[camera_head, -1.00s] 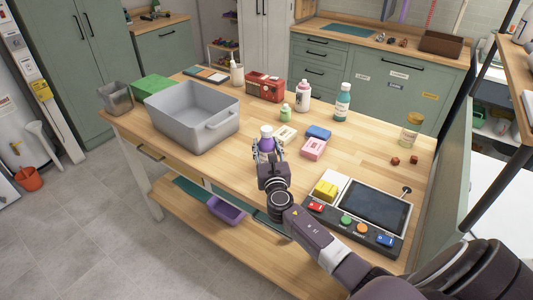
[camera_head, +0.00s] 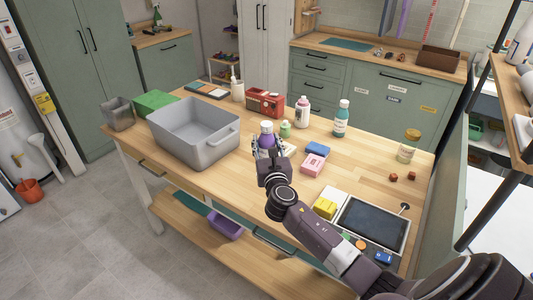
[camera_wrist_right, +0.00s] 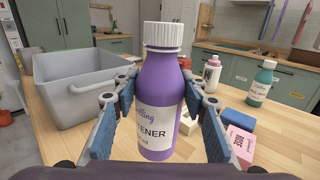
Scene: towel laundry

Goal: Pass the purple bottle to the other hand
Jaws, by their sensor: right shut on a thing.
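The purple bottle (camera_wrist_right: 162,105) has a white ribbed cap and a white label. It stands upright between the blue pads of my right gripper (camera_wrist_right: 160,115) in the right wrist view. My right gripper (camera_head: 268,153) is shut on it. In the head view the bottle (camera_head: 266,132) shows just above the fingers, over the table, right of the grey bin. Whether its base touches the table is hidden. My left gripper is not in view.
A grey bin (camera_head: 172,131) stands left of the bottle. A panel with a dark screen (camera_head: 372,222) lies at the front right.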

